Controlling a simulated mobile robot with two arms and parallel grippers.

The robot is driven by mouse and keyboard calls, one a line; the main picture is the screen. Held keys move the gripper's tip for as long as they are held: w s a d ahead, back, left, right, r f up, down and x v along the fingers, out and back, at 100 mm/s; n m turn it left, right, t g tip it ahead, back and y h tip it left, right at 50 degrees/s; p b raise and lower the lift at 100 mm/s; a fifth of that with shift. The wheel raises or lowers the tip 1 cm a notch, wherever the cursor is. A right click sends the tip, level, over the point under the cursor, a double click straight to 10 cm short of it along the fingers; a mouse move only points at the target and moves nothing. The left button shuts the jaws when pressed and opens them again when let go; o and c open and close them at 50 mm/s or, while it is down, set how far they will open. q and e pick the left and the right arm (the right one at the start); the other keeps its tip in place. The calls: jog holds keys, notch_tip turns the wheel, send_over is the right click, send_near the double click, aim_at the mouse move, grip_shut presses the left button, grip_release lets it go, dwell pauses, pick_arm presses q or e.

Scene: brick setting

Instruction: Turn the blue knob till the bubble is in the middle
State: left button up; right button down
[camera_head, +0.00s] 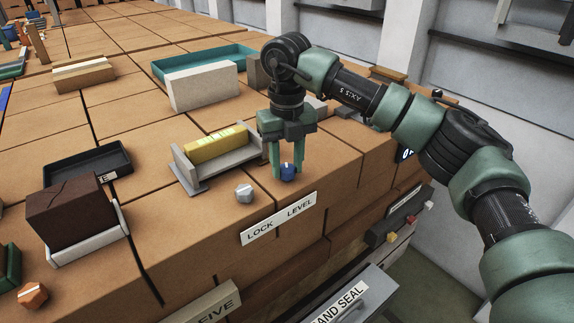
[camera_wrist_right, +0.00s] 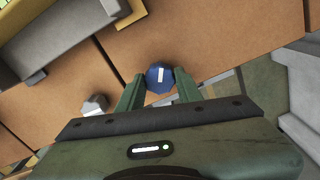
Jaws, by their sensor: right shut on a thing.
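The blue knob (camera_head: 288,172) with a white mark sits on the brick top near its front edge, above the "LEVEL" part of the label. It also shows in the right wrist view (camera_wrist_right: 160,75). My right gripper (camera_head: 283,170) points down with its green fingers on either side of the blue knob, shut on it. The yellow level vial (camera_head: 215,145) lies in a grey cradle (camera_head: 188,175) behind and left of the knob. The bubble is too small to make out. My left gripper is not in view.
A light grey knob (camera_head: 244,192) stands left of the blue one, above "LOCK". A dark brick in a white holder (camera_head: 92,240), a black tray (camera_head: 70,180), a pale block (camera_head: 203,86) and a teal tray (camera_head: 160,65) stand around. An orange knob (camera_head: 32,295) is front left.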

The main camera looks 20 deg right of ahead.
aim_at(287, 167)
jog(key=shift+w+r+m, duration=0.1)
jog(key=shift+r+m, duration=0.1)
jog(key=shift+m, duration=0.2)
jog(key=c, duration=0.9)
grip_release()
jog(key=shift+f, duration=0.1)
jog(key=shift+c, duration=0.2)
notch_tip(287, 167, up, 8)
jog(key=shift+f+b, duration=0.1)
jog(key=shift+b, duration=0.65)
jog(key=shift+f, duration=0.1)
